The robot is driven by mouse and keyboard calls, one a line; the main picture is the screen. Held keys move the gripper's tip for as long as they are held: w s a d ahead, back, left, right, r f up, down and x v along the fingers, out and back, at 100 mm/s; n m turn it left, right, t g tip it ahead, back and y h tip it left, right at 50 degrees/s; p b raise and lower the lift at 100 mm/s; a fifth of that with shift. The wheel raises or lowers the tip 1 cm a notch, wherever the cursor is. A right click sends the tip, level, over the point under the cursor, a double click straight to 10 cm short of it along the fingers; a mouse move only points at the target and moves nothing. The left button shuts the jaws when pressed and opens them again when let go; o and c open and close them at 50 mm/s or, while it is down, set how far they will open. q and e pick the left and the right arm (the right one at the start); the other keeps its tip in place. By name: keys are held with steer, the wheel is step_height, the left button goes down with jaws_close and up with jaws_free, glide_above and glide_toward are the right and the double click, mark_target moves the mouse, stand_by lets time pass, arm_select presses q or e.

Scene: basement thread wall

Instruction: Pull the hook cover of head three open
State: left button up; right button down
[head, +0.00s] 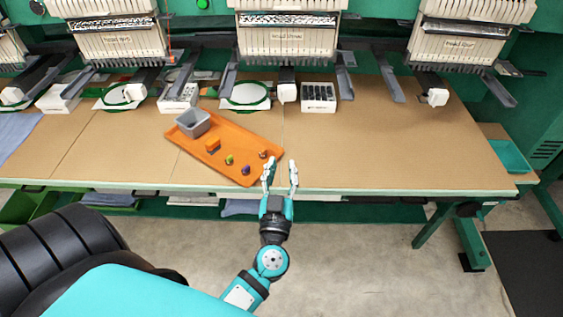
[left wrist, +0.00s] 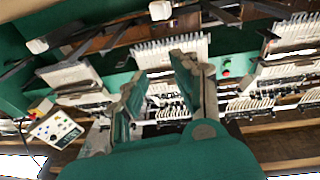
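A row of embroidery heads stands along the back. The middle head (head: 287,40) has a small label that seems to read "Head Three". Below it, a white block (head: 287,92) caps the end of its arm, just above the brown table. I cannot make out a separate cover or its edge, or tell whether it is open. My left gripper (head: 281,172) is at the table's front edge, fingers apart and empty, pointing toward the machine and well short of the block. Its open fingers also show in the left wrist view (left wrist: 162,88). My right gripper is not in view.
An orange tray (head: 188,145) with a grey bin (head: 193,122), an orange block (head: 213,145) and several small spools lies left of my gripper. A green hoop (head: 247,106) and a white box (head: 318,108) with dark contents flank the white block. The table's right half (head: 400,150) is clear.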

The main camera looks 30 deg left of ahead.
arm_select(q)
steer(key=w+a+r+n+g+y+b, duration=0.1)
steer(key=w+r+n+y+b, duration=0.15)
steer(key=w+b, duration=0.3)
steer(key=g+b, duration=0.2)
steer(key=g, duration=0.1)
glide_toward(283, 98)
steer(key=shift+y, duration=0.25)
steer(key=b+x, duration=0.1)
steer(key=x, duration=0.8)
steer(key=shift+d, duration=0.1)
steer(key=shift+c, duration=0.3)
jaws_close()
